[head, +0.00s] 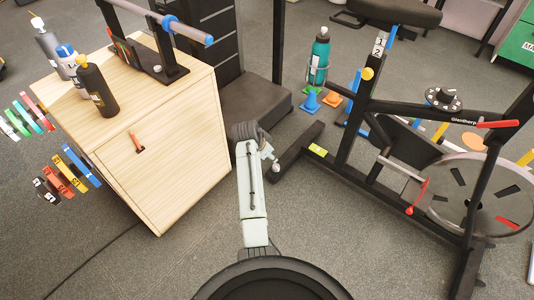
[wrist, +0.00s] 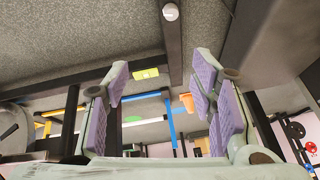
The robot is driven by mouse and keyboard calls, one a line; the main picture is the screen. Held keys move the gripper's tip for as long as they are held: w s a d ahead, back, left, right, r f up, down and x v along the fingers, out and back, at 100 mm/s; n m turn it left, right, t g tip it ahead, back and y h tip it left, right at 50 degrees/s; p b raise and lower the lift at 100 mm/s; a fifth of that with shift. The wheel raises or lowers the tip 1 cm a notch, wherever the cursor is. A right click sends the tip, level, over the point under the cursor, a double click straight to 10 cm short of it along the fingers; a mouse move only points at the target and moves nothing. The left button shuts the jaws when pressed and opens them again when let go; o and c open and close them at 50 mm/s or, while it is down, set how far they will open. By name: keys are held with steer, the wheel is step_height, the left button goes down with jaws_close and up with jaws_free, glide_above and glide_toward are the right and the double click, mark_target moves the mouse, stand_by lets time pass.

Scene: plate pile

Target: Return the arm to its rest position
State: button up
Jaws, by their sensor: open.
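My gripper (wrist: 162,85) shows in the wrist view with its two purple-padded fingers spread wide apart. Nothing is between the fingers; only the floor and distant gym items show behind them. In the head view my pale arm rises from the dark round base at the bottom middle, between the wooden cabinet and the exercise bike.
A wooden cabinet (head: 170,170) with bottles (head: 97,88) on top stands left. An exercise bike (head: 345,150) with a large wheel (head: 490,195) stands right. Grey floor (head: 330,235) is clear in front.

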steer(key=shift+w+r, duration=0.15)
steer(key=shift+r, duration=0.45)
